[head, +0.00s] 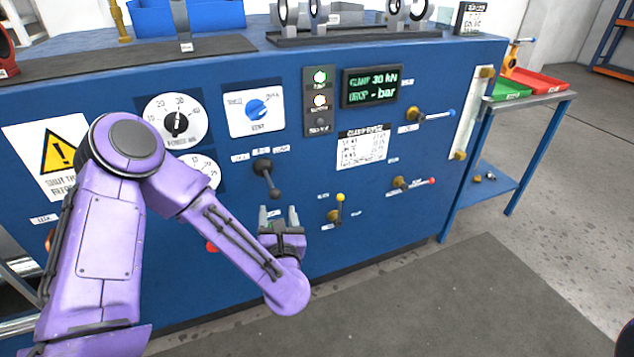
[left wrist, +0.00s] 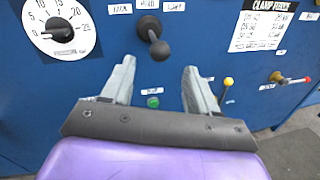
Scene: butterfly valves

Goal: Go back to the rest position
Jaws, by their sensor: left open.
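My left arm is purple and comes in from the left in the head view, across the front of the blue machine panel (head: 330,190). My left gripper (head: 279,215) is open and empty, in front of the lower panel. It sits below a black-knobbed lever (head: 266,175) and left of a yellow-tipped valve handle (head: 338,208). In the left wrist view the two grey fingers (left wrist: 157,88) stand apart with nothing between them. A green button (left wrist: 153,102) shows behind the gap, and the black lever (left wrist: 154,38) is above it. My right gripper is not in view.
The panel also carries a force dial (head: 177,121), a blue selector knob (head: 258,110), a display (head: 370,85), a blue-tipped valve (head: 430,115) and a red-tipped valve (head: 414,183). A side table (head: 520,103) with red and green trays stands at right. The floor in front is clear.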

